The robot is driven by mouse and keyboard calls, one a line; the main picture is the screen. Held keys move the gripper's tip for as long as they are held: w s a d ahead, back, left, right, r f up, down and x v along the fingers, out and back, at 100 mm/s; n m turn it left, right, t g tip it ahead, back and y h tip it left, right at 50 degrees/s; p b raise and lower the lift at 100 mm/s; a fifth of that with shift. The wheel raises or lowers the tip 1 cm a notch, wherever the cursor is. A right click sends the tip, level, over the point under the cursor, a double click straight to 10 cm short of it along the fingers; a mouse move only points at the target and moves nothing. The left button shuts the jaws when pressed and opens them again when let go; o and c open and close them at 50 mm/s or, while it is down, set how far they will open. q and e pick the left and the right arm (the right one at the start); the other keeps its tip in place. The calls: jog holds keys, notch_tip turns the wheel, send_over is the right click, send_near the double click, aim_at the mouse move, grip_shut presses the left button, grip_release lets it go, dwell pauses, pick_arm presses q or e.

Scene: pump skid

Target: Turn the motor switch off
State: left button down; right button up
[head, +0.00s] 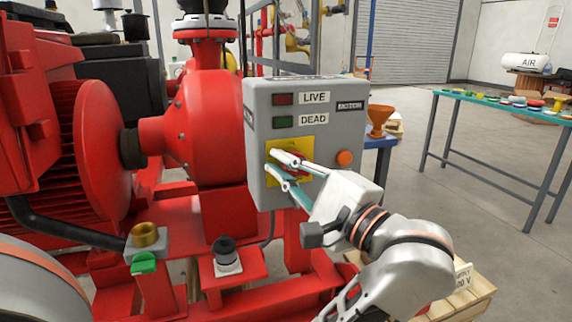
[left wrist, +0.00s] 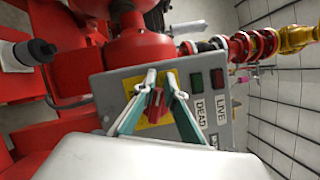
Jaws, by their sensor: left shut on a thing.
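The grey motor switch box (head: 325,185) stands in the middle of the head view, with a MOTOR label. Its red switch knob (head: 299,158) sits on a yellow plate (head: 276,145), mostly hidden behind my fingers. My left gripper (head: 276,162) is shut on the knob, one finger on each side. In the left wrist view the red knob (left wrist: 156,103) shows between the fingers of my left gripper (left wrist: 160,82). The LIVE lamp (head: 284,99) is dark red and the DEAD lamp (head: 283,122) is dark green; neither looks brightly lit. My right gripper is not in view.
An orange button (head: 344,158) is on the box, close to my gripper. The red pump (head: 213,125) stands left of the box. A brass fitting (head: 145,235) and a black-capped fitting (head: 225,252) stand at front left. A green table (head: 500,103) is at right, with open floor before it.

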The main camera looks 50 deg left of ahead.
pick_arm(q)
jog(key=n+h, duration=0.1)
jog(key=n, duration=0.1)
jog(key=f+n, duration=0.1)
jog(key=n, duration=0.1)
jog(key=shift+w+h, duration=0.15)
jog(key=shift+h, duration=0.25)
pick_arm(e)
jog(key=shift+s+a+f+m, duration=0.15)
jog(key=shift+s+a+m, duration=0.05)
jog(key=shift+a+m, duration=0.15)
pick_arm(q)
jog(key=shift+r+n, duration=0.2)
jog(key=shift+n, duration=0.1)
jog(key=c, duration=2.2)
grip_release()
jog(key=shift+o, duration=0.6)
jog(key=shift+f, duration=0.1)
jog(key=shift+w+f, duration=0.1)
jog(key=shift+w+f, duration=0.1)
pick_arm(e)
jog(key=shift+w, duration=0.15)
pick_arm(q)
jog(key=d, duration=0.7)
jog(key=shift+d, duration=0.25)
